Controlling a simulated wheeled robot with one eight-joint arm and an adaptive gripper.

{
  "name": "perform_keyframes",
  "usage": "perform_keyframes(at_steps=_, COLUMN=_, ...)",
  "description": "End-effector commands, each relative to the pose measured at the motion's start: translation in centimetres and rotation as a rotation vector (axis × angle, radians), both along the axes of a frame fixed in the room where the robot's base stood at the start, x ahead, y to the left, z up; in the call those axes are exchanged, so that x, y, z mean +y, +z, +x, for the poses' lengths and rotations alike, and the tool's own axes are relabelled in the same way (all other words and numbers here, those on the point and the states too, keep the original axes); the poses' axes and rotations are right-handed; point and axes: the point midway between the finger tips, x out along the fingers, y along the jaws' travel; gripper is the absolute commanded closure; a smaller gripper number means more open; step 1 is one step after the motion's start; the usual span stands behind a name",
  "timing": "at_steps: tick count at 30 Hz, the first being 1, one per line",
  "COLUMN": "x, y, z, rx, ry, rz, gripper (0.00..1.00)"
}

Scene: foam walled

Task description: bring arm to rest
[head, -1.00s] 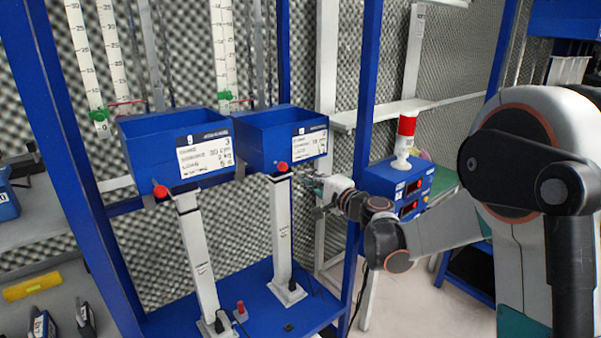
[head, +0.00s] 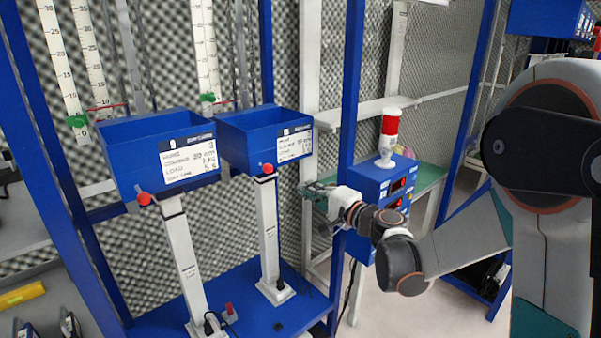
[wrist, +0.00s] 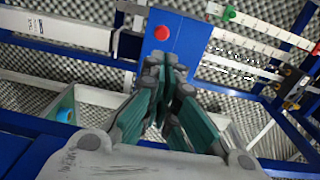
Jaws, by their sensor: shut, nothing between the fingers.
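My gripper (head: 318,190) is at the end of my arm, just right of the right blue bin and its white post in the head view. In the wrist view my gripper (wrist: 168,75) has its green-sided fingers together, with nothing between them. A red button (wrist: 161,33) on a blue surface shows just beyond the fingertips, apart from them as far as I can tell. In the head view the right blue bin (head: 240,150) has a red button (head: 267,168) at the top of its post.
A left blue bin (head: 130,160) stands beside the right one, over a blue base (head: 250,318). A blue upright (head: 348,110) rises close behind my forearm. A blue control box (head: 370,185) with a red-and-white lamp (head: 389,130) stands to the right.

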Motion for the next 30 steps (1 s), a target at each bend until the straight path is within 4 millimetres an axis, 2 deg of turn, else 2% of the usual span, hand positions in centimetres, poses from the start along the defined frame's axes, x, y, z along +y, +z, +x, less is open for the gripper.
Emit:
perform_keyframes(at_steps=5, x=0.7, y=1.2, z=-3.2, rx=0.01, ry=0.031, rz=-0.156, gripper=1.0)
perform_keyframes(at_steps=11, x=0.8, y=1.8, z=-8.4, rx=0.031, ry=0.078, rz=-0.399, gripper=1.0)
perform_keyframes(at_steps=16, x=0.1, y=1.5, z=-13.3, rx=0.055, ry=0.116, rz=-0.603, gripper=1.0)
perform_keyframes(at_steps=23, x=-2.2, y=0.2, z=-20.2, rx=0.097, ry=0.161, rz=-0.878, gripper=1.0)
perform_keyframes(at_steps=30, x=-6.0, y=-1.7, z=-27.5, rx=0.153, ry=0.201, rz=-1.166, gripper=1.0)
